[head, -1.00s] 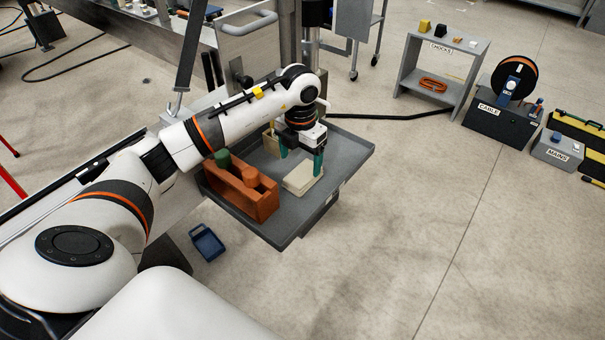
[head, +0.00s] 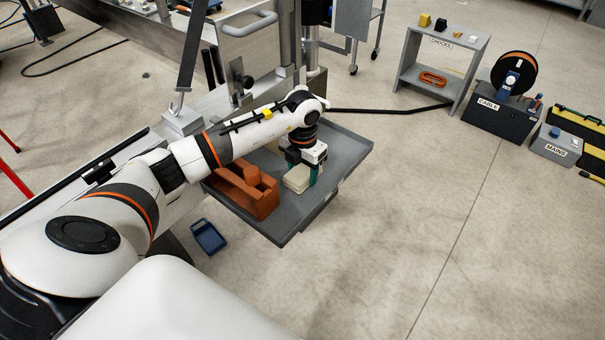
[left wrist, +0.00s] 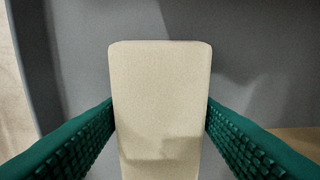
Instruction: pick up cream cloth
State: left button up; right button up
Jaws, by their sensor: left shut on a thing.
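The cream cloth (head: 297,179) is a pale folded block on the grey tray, just right of the orange-brown wooden carrier. In the left wrist view the cloth (left wrist: 160,100) fills the middle, between two green ribbed fingers. My left gripper (head: 303,172) points down over the tray with a finger on each side of the cloth and is shut on it. It also shows in the left wrist view (left wrist: 160,125). I cannot tell whether the cloth is clear of the tray floor. My right gripper is not in view.
The grey tray (head: 341,165) has a raised rim. The orange-brown carrier (head: 247,190) stands in it, close to the gripper's left. The chocks shelf (head: 441,65) and cable box (head: 499,119) stand at the right. Open floor lies between.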

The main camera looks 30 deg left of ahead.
aim_at(302, 171)
pick_arm(q)
jog(key=shift+r, duration=0.55)
notch_tip(302, 171, up, 8)
jog(key=shift+f+b, duration=0.15)
jog(key=shift+b, duration=1.05)
jog(key=s+d+m, duration=0.6)
jog(key=s+m, duration=0.1)
jog(key=m, duration=1)
jog(key=s+d+f+m, duration=0.1)
jog(key=s+d+m, duration=0.6)
jog(key=m, duration=1.1)
jog(key=shift+s+d, duration=0.15)
jog(key=shift+s, duration=0.35)
jog(key=shift+f, duration=0.2)
